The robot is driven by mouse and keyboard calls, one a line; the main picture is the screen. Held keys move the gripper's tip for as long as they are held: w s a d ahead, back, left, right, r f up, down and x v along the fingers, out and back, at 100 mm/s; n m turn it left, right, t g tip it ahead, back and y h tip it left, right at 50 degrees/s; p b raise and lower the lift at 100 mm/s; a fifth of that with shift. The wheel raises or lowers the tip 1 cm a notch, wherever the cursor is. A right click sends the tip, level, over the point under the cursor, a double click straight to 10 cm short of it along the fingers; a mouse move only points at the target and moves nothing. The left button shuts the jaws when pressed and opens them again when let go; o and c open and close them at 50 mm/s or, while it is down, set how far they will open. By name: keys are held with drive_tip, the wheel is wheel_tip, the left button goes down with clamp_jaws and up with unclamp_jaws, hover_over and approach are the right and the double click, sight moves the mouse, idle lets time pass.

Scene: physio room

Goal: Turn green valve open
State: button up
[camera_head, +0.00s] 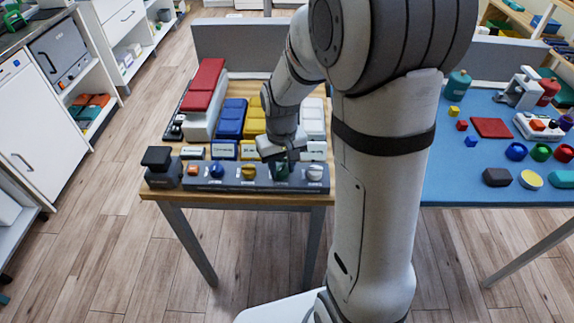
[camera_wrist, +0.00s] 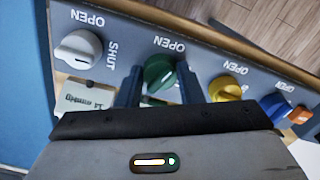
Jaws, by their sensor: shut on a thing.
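The green valve (camera_wrist: 158,72) is a round knob on a dark grey panel (camera_head: 232,184) at the table's front edge. In the wrist view it sits between my gripper's (camera_wrist: 160,84) two fingers, which close on its sides. An OPEN label shows beside the knob; a SHUT label for it is not clearly visible. Which way the knob points is hard to tell. In the head view my gripper (camera_head: 281,160) reaches down onto the panel and mostly hides the green valve.
A white knob (camera_wrist: 78,50) and a yellow knob (camera_wrist: 228,88) flank the green one. A blue knob (camera_wrist: 276,106) and an orange button (camera_wrist: 299,115) are farther along. Several coloured boxes and labels stand behind the panel. A blue table (camera_head: 440,185) with small objects is at right.

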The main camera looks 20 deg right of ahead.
sight(282, 168)
drive_tip(key=n, duration=0.4)
drive_tip(key=shift+s+f, duration=0.2)
drive_tip(key=shift+s, duration=0.05)
idle(0.3)
drive_tip(key=o, duration=1)
drive_tip(key=shift+w+r, duration=0.1)
drive_tip(key=shift+c, duration=0.2)
drive_tip(key=shift+r, duration=0.25)
wheel_tip(282, 168, up, 7)
drive_tip(key=shift+r+p, duration=0.2)
drive_tip(key=shift+p, duration=0.1)
